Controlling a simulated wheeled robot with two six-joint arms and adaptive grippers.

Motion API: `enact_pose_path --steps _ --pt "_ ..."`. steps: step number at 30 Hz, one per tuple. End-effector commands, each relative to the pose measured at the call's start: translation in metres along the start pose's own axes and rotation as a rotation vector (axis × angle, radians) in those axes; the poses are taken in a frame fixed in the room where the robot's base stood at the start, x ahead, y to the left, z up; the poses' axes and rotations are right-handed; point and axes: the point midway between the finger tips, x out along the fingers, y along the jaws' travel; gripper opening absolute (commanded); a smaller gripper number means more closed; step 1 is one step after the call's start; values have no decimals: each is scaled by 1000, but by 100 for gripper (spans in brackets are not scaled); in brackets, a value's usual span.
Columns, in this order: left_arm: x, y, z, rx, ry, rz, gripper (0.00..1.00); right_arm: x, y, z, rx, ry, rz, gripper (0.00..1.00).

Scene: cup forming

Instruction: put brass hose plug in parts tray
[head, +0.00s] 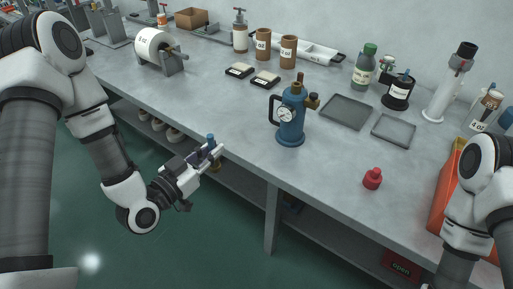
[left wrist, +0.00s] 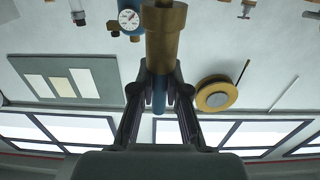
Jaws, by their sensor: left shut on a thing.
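My left gripper (head: 212,153) is in front of the bench's front edge, left of the blue canister. It is shut on the brass hose plug (left wrist: 166,38), a brass cylinder with a narrower blue part between the fingers. In the left wrist view the left gripper (left wrist: 160,98) has the brass end standing out beyond its fingertips. In the head view the blue end of the plug (head: 210,139) shows above the fingers. Two flat grey trays lie on the bench, a larger one (head: 347,111) and a smaller one (head: 394,129); I cannot tell which is the parts tray. My right gripper is out of view.
The blue canister (head: 291,122) with gauge stands near the front edge, left of the trays. A red capped piece (head: 373,178) stands in front of them. A green bottle (head: 365,66) and a black spool (head: 398,92) stand behind. Bare bench (head: 330,165) lies between canister and red piece.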

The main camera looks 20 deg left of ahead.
Motion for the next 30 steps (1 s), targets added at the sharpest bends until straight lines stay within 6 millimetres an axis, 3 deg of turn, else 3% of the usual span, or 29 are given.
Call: enact_pose_path --steps 1,3,5,9,14,22,30 --pt "13 4 9 12 2 10 0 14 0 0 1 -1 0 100" --pt "31 7 9 11 3 9 0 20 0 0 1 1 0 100" --pt "48 8 4 11 -2 8 0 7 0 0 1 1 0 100" --pt "90 14 6 8 2 6 0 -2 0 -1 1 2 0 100" --pt "126 18 10 3 2 2 0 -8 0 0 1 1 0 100" --pt "132 18 45 -2 -2 -1 0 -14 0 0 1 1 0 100" --pt "132 18 49 0 0 -1 0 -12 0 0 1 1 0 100"
